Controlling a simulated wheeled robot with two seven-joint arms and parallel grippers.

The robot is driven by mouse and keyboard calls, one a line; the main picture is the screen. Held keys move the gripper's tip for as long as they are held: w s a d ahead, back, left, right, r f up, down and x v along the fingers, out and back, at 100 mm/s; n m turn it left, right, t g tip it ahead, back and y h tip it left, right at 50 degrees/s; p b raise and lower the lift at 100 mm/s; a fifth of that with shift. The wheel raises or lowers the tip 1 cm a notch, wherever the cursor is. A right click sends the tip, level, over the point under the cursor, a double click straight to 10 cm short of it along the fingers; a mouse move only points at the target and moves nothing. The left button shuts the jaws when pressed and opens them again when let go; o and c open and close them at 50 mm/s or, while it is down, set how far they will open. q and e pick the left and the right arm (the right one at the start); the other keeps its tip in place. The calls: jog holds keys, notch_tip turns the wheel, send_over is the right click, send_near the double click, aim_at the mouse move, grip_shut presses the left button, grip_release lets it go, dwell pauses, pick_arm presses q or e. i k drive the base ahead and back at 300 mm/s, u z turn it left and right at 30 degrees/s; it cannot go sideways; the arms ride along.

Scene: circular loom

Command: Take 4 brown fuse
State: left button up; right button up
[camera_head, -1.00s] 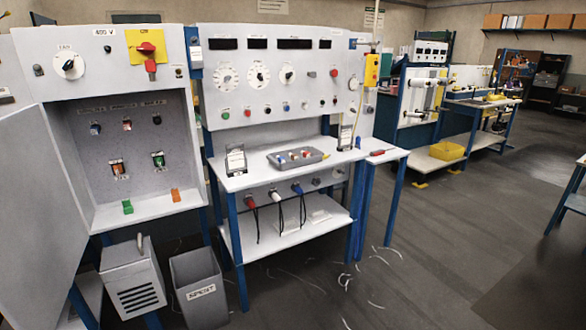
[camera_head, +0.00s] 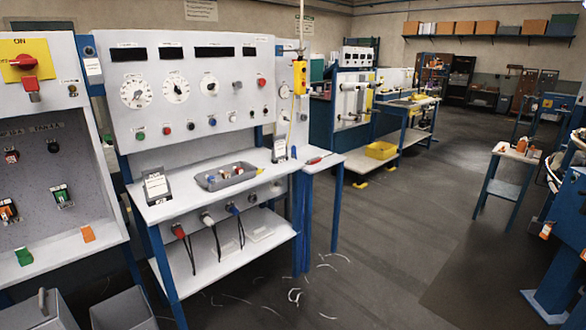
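No fuse can be told for certain as brown at this distance. A grey tray (camera_head: 228,183) lies on the white bench top (camera_head: 180,205) in the middle left. It holds several small red, white and yellowish pieces, too small to name. An orange piece (camera_head: 88,233) and a green piece (camera_head: 24,256) sit on the ledge of the open grey cabinet at the left. Neither of my grippers shows in this view.
A control panel (camera_head: 195,60) with dials rises behind the bench top. A grey bin (camera_head: 125,310) stands below the cabinet. A small table (camera_head: 505,190) with orange-brown items (camera_head: 530,148) stands at the right. Open floor (camera_head: 400,240) lies between, with pale scraps near the bench.

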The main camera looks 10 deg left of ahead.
aim_at(225, 175)
jog(key=z, duration=0.7)
jog(key=i, duration=1)
jog(key=z, duration=0.4)
jog(key=i, duration=1)
jog(key=u, duration=0.3)
